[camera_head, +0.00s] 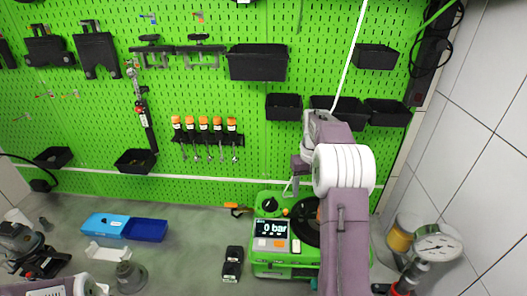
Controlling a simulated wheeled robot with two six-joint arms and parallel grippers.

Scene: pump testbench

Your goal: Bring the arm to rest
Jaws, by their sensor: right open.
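My right arm rises from the bottom edge, right of centre, in front of the green pump testbench (285,268), whose display reads "0 bar". Its wrist is bent over at the top, and the right gripper (297,184) hangs above the back of the testbench, in front of the green pegboard. The gripper is open; I see nothing between its fingers, which are small and partly hidden. Only a piece of my left arm shows at the bottom left edge; I do not make out its gripper.
A pressure gauge (437,246) stands at the right by the tiled wall. A blue case (104,226), a grey fitting (129,275) and a small black device (232,264) are on the bench. Black bins (258,65) and a row of orange-handled screwdrivers (203,125) hang on the pegboard. The bench between them is partly clear.

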